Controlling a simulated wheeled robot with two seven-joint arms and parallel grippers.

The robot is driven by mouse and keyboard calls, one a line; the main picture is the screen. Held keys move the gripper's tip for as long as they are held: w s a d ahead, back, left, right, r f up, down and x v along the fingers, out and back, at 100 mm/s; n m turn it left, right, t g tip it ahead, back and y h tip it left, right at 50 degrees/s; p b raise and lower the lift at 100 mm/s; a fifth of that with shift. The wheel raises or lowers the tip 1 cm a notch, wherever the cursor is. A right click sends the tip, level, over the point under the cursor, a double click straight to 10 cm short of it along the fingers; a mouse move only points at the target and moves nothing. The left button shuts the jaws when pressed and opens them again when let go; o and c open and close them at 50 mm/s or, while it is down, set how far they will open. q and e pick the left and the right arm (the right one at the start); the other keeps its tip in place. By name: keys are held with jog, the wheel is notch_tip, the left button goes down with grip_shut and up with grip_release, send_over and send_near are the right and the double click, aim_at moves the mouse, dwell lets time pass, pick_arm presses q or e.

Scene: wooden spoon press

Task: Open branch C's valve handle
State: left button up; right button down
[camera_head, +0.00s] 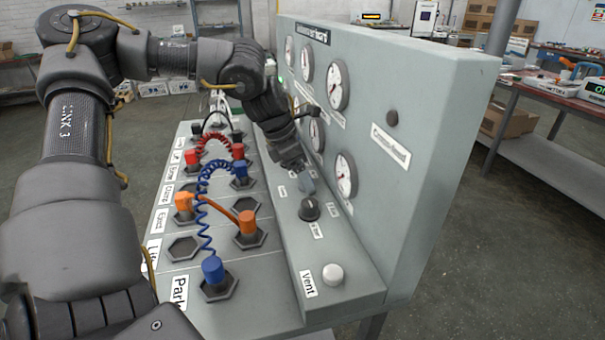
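My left arm reaches across from the left, over a sloped grey console (350,265). My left gripper (298,166) points down at the console's ledge. It is beside or touching a small grey handle (307,184), which it partly hides. The view does not show whether its fingers are open or shut. A black round knob (310,208) sits on the ledge just in front of that handle. I cannot read which handle is labelled branch C; the small labels there are illegible. My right gripper is not in view.
A tall grey panel with several round gauges (347,175) rises right of the ledge. A white Vent button (332,274) is nearer. Left are hexagonal sockets with orange, red and blue plugs (213,270) and a coiled blue cable (202,205). A workbench (555,105) stands at right.

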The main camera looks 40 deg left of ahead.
pick_arm(q)
jog(key=shift+w+f, duration=0.1)
jog(key=shift+f, duration=0.1)
jog(key=c, duration=0.9)
jog(key=shift+c, duration=0.4)
